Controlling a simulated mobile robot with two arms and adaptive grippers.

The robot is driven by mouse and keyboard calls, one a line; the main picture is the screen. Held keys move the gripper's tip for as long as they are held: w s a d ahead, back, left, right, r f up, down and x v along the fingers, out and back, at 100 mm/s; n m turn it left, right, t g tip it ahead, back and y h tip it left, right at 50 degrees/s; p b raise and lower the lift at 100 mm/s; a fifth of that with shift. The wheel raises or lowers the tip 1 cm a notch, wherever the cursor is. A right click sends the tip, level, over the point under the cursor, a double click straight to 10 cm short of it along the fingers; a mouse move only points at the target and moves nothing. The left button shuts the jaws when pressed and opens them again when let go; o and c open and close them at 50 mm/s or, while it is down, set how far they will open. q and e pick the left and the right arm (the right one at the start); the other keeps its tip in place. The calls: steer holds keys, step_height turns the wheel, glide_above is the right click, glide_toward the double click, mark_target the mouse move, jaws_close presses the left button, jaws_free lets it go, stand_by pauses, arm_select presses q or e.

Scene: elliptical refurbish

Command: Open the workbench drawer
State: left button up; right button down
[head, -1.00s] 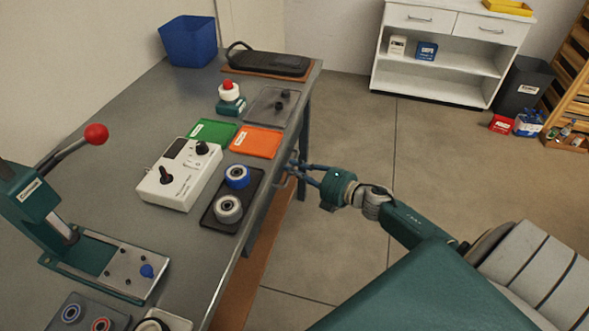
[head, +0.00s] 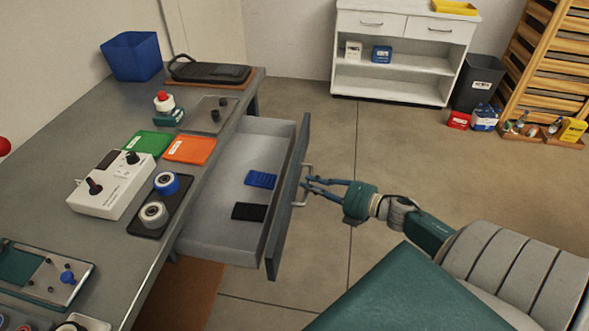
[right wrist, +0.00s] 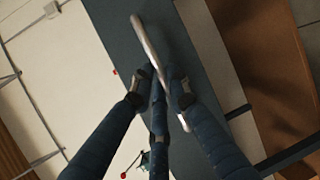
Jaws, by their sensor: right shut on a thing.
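The workbench drawer (head: 230,231) stands pulled out from the right side of the workbench (head: 85,130) in the head view. Its inside is grey, and a blue item (head: 261,179) and a black item (head: 249,212) lie in it. The drawer's metal handle (head: 305,187) is on its outer front. My right gripper (head: 308,187) is shut on this handle. In the right wrist view, the fingers (right wrist: 160,88) close around the pale handle bar (right wrist: 148,45) against the dark drawer front. My left gripper is out of view.
The bench top holds a white control box (head: 112,185), green (head: 147,143) and orange (head: 189,149) mats, a roller tray (head: 180,205) and a blue bin (head: 131,57). A white cabinet (head: 390,90) and a dark bin (head: 477,85) stand at the back.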

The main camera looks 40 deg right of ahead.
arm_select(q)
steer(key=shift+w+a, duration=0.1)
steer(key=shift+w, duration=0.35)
arm_select(e)
steer(key=s+d, duration=0.4)
steer(key=s, duration=0.1)
steer(key=shift+s+d, duration=0.15)
steer(key=c, duration=1.7)
jaws_free()
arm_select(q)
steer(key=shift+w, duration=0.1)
arm_select(e)
steer(key=shift+o, duration=0.2)
steer(key=v, duration=1.2)
